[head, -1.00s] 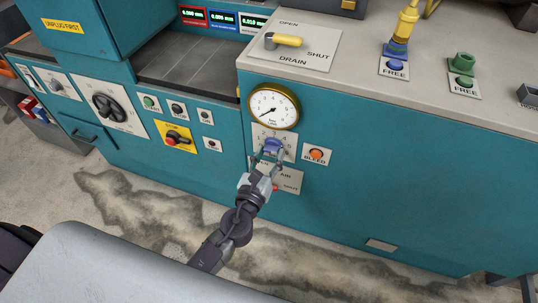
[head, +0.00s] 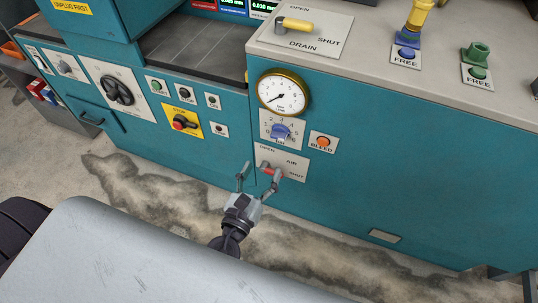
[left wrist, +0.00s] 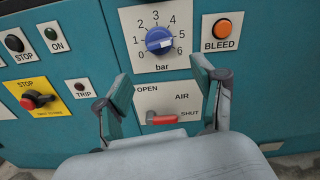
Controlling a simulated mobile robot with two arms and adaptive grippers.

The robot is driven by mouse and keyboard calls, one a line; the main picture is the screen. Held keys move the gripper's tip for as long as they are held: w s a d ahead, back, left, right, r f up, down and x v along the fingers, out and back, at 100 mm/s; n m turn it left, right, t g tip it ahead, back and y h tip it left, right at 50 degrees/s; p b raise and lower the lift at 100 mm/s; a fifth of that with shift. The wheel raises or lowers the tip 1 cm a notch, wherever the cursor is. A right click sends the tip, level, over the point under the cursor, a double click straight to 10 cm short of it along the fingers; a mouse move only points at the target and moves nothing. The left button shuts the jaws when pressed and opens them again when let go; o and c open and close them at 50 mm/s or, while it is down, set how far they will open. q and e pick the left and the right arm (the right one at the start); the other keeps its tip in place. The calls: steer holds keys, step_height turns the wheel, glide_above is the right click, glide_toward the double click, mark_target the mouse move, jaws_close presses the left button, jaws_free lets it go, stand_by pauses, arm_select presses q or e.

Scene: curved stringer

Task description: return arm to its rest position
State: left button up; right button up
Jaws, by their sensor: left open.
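My left gripper (head: 256,180) is open and empty in front of the teal machine, low in the middle of the head view. In the left wrist view its two fingers (left wrist: 164,95) stand apart, with the panel between and beyond them. Above the gripper in the head view is the blue pressure knob (head: 281,132), also in the left wrist view (left wrist: 159,41), its white mark toward the right. The red air lever (head: 270,171) sits right by the fingertips in the head view and lies level beside SHUT in the left wrist view (left wrist: 162,118). My right gripper is not in view.
A round gauge (head: 283,92) sits above the knob and an orange BLEED button (head: 323,142) to its right. A yellow stop plate (head: 183,121) is left. The yellow DRAIN lever (head: 294,24) is on the machine's top. Open floor (head: 330,255) lies below.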

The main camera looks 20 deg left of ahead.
arm_select(q)
steer(key=shift+s, duration=1)
steer(key=s+a+f+n+g+y, duration=0.1)
steer(key=s+a+f+n+g, duration=0.25)
steer(key=f+n, duration=0.55)
steer(key=s+a+f+n+g+y, duration=0.1)
steer(key=s+a+f+n+g, duration=0.15)
steer(key=f+n+g, duration=0.55)
steer(key=s+a+f+n+g+y, duration=0.1)
steer(key=s+a+f+n, duration=0.35)
steer(key=f, duration=0.75)
steer(key=s+d+f+n+g+h, duration=0.25)
steer(key=s+d+f+n, duration=0.35)
steer(key=n, duration=0.5)
steer(key=s+a+r+g+p, duration=0.1)
steer(key=s+a+p, duration=0.1)
steer(key=s+p, duration=0.5)
steer(key=s+a+r+g+p, duration=0.1)
steer(key=s+p, duration=0.6)
steer(key=p, duration=0.1)
steer(key=shift+s+a, duration=0.3)
steer(key=shift+a, duration=0.1)
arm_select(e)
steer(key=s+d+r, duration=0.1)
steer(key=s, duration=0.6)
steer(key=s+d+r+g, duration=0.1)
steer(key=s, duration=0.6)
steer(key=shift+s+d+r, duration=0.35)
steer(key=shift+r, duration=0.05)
